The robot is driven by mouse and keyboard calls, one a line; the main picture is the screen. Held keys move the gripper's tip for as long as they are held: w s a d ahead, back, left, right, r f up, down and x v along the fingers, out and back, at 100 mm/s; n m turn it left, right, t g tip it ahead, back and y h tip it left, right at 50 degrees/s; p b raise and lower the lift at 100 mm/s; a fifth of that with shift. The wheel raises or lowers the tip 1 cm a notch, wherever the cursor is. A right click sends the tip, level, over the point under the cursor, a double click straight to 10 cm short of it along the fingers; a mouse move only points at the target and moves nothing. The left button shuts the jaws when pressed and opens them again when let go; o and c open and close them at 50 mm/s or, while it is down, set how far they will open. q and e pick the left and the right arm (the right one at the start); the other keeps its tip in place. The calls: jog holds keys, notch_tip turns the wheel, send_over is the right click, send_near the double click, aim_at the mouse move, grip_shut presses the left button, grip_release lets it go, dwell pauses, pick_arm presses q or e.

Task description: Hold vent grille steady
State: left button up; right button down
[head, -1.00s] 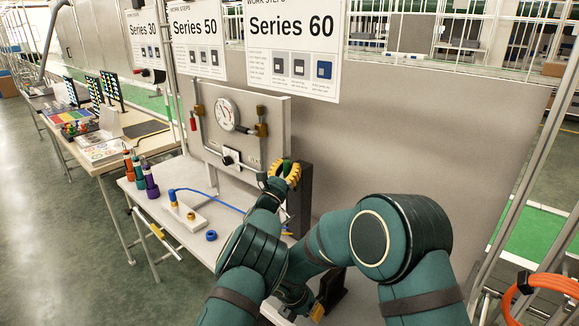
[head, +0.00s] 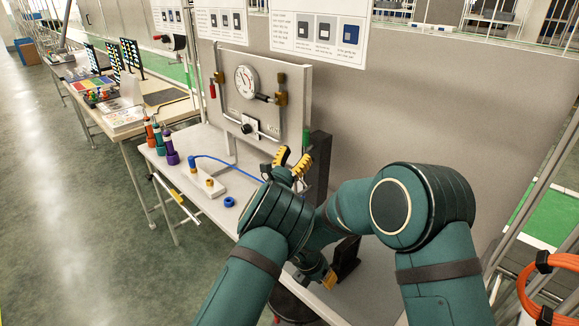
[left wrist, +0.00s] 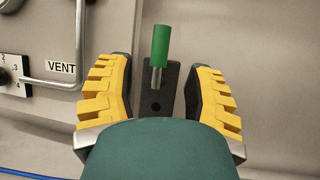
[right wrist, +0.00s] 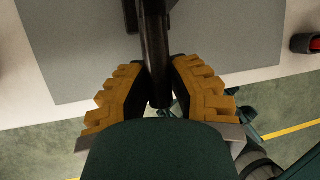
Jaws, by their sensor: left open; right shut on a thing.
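No clear grille is in view; a grey panel (head: 240,95) with a gauge, pipes and a small knob stands behind the table. Its "VENT" label (left wrist: 62,68) shows in the left wrist view. My left gripper (head: 292,162) is open and empty, just in front of a green-capped lever (head: 307,140) on a dark upright block (head: 319,170). In the left wrist view the green lever (left wrist: 160,47) stands upright between the spread fingers, beyond them. My right gripper (head: 328,279) is low at the right, shut on a dark round bar (right wrist: 156,60). The bar's black stand (head: 346,256) is beside it.
A grey wall (head: 430,110) closes off the back. Orange cable (head: 550,285) hangs at the right.

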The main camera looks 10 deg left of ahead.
pick_arm(q)
jog(key=shift+v, duration=1.95)
pick_arm(e)
jog(key=c, duration=0.9)
grip_release()
jog(key=shift+o, duration=0.2)
